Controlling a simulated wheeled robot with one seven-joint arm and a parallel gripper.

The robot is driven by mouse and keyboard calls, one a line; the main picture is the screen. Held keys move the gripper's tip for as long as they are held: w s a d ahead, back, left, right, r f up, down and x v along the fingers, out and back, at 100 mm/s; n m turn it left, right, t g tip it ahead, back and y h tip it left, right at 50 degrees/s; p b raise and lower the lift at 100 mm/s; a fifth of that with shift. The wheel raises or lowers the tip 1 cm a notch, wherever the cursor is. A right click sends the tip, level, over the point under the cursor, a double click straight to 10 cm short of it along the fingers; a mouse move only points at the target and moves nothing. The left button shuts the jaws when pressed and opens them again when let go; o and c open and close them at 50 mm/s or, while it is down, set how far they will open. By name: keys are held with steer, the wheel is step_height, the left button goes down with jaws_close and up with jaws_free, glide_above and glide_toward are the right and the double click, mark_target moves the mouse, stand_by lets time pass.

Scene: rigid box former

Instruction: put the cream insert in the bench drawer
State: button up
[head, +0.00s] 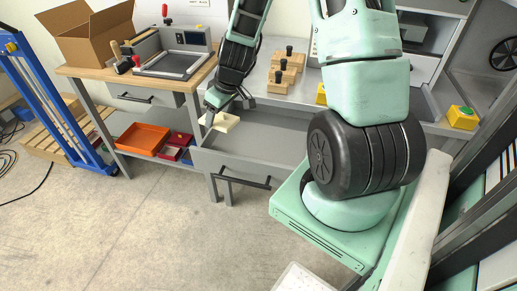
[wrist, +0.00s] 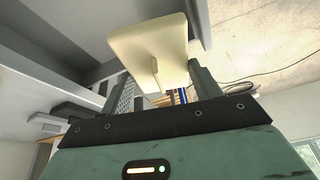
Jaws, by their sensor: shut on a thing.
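The cream insert (head: 226,122) is a small pale block at the end of my arm in the head view. My gripper (head: 211,112) is shut on it. In the wrist view the cream insert (wrist: 150,48) shows as a flat plate with a thin rib, and the rib sits between the two fingers of my gripper (wrist: 155,92). The bench drawer (head: 240,165) is pulled out, with a dark bar handle on its front. The insert appears above the drawer's left part; the exact height is unclear. The drawer floor that shows looks bare, and my arm hides its right part.
Wooden blocks with black knobs (head: 286,68) stand on the bench behind the drawer. A wooden-topped table (head: 95,75) with a cardboard box (head: 88,32) is at left. An orange tray (head: 142,139) and red bins (head: 176,146) sit on its lower shelf. The floor in front is clear.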

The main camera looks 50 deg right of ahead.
steer(key=s+d+f+n+b, duration=0.1)
steer(key=s+d+f+b, duration=0.15)
steer(key=d, duration=0.35)
steer(key=s+d+f+n+b, duration=0.1)
steer(key=s+d+n+b, duration=0.15)
steer(key=d, duration=0.45)
glide_toward(258, 138)
steer(key=shift+m+y, duration=0.35)
steer(key=shift+y, duration=0.05)
steer(key=x, duration=0.6)
steer(key=shift+d+b, duration=0.25)
steer(key=shift+b, duration=0.15)
steer(key=shift+f, duration=0.2)
steer(key=o, duration=0.9)
steer(key=shift+o, duration=0.2)
steer(key=shift+r, duration=0.1)
